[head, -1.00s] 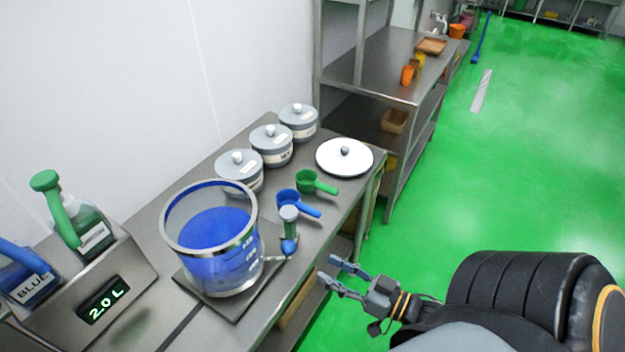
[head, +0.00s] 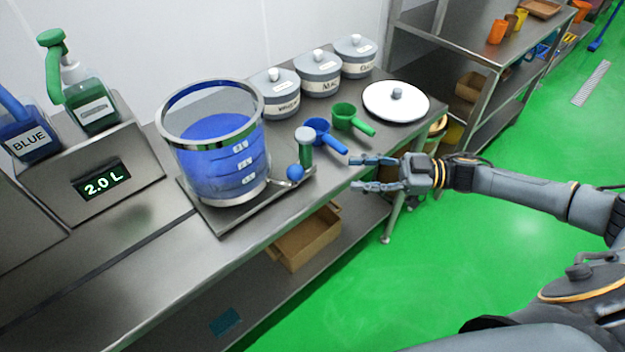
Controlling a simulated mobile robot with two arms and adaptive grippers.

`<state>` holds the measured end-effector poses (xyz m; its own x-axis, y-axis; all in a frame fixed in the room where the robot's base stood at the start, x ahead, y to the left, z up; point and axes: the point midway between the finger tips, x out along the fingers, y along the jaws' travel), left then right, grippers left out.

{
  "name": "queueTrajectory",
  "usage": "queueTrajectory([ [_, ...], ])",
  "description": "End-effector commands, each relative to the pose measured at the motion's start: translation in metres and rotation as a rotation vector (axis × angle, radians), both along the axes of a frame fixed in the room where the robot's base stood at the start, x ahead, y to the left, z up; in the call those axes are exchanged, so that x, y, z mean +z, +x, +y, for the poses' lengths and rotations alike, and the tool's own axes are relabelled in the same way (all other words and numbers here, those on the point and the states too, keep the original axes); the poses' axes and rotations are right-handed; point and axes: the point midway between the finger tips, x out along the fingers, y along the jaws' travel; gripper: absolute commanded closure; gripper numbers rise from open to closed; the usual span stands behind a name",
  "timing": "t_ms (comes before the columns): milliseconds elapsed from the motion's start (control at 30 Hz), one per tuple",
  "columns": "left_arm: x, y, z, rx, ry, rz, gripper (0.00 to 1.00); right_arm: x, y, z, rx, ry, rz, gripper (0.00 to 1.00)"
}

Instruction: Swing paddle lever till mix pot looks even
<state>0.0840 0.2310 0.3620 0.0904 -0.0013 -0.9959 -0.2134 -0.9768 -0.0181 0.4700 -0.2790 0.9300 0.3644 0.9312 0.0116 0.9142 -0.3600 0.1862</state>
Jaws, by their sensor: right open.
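The mix pot (head: 217,191) is a clear vessel with a metal rim, standing on a flat plate on the steel bench. The liquid (head: 212,150) in it looks an even blue from here. At its lower right is a lever with a blue ball knob (head: 295,173), beside an upright green handle with a grey top (head: 304,146). My right gripper (head: 362,173) is open and empty, to the right of the knob and apart from it, with its fingers pointing left. My left gripper is not in view.
A blue scoop (head: 327,138), a green scoop (head: 350,119), a white lid (head: 396,103) and three lidded canisters (head: 320,76) stand behind.

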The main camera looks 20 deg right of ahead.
Motion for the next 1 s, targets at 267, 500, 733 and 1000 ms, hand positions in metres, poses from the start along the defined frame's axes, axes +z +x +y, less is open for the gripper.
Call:
queueTrajectory([
  [267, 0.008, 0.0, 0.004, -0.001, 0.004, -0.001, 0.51, 0.004, 0.01, 0.023, 0.007, -0.005, -0.003, 0.56],
  [500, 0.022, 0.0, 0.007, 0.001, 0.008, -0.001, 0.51, 0.005, 0.029, 0.072, 0.006, -0.005, -0.003, 0.56],
  [733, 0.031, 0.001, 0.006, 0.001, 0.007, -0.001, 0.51, 0.004, 0.044, 0.11, 0.005, -0.006, -0.003, 0.56],
  [1000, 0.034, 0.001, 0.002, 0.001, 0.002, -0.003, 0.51, 0.002, 0.05, 0.127, 0.004, -0.007, -0.002, 0.56],
])
